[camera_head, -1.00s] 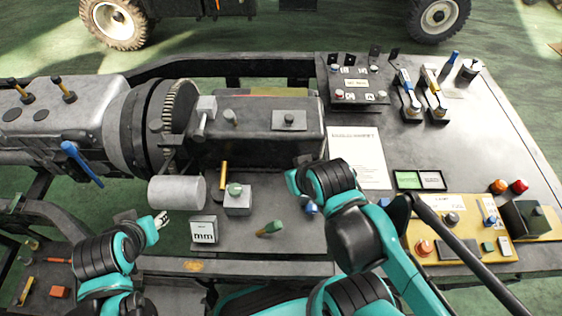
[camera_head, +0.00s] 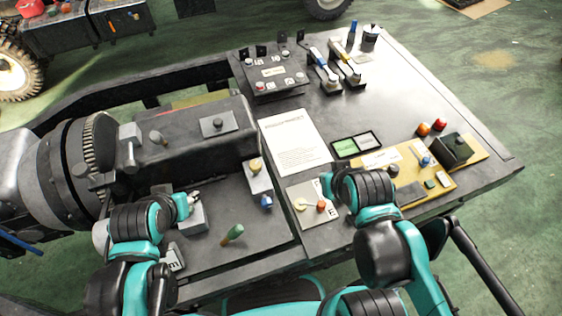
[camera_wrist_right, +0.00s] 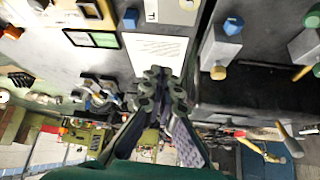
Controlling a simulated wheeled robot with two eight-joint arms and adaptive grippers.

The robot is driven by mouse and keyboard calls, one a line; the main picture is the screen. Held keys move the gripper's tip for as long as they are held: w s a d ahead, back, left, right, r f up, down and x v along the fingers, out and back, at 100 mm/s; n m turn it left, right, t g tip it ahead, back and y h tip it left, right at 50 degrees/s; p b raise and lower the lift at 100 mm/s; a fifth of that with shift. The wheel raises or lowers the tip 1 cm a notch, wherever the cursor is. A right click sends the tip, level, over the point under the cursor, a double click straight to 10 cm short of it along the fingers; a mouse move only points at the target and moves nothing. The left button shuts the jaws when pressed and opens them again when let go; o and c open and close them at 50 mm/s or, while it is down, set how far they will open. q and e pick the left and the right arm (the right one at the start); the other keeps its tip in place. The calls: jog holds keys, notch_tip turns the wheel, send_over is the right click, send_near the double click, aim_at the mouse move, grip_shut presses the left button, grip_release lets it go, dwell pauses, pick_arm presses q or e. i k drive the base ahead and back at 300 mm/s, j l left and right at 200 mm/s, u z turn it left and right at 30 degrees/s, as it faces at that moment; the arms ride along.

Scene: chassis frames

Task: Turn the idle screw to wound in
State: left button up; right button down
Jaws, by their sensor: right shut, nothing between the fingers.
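I cannot tell from any readable label which control is the idle screw. A grey plate with letters (camera_head: 308,214) near the bench's front carries a pale yellow knob (camera_head: 300,205) and a red-orange knob (camera_head: 321,207). My right gripper (camera_head: 328,184) is just above and right of this plate, partly hidden by its own arm. In the right wrist view the right gripper (camera_wrist_right: 163,76) is shut and empty, with the printed sheet behind its fingertips. My left gripper (camera_head: 192,198) is over a grey block (camera_head: 194,218); its finger opening is unclear.
A block with a yellow knob (camera_head: 255,166) and a blue knob (camera_head: 265,202) stand left of the plate. A green-handled lever (camera_head: 233,234) is at the front. The yellow panel (camera_head: 440,185) with buttons lies right. The printed sheet (camera_head: 295,141) lies flat on the bench.

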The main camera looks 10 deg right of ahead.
aim_at(255, 166)
jog(key=j+u, duration=0.3)
jog(key=u, duration=0.15)
jog(key=j+u, duration=0.25)
jog(key=u, duration=0.25)
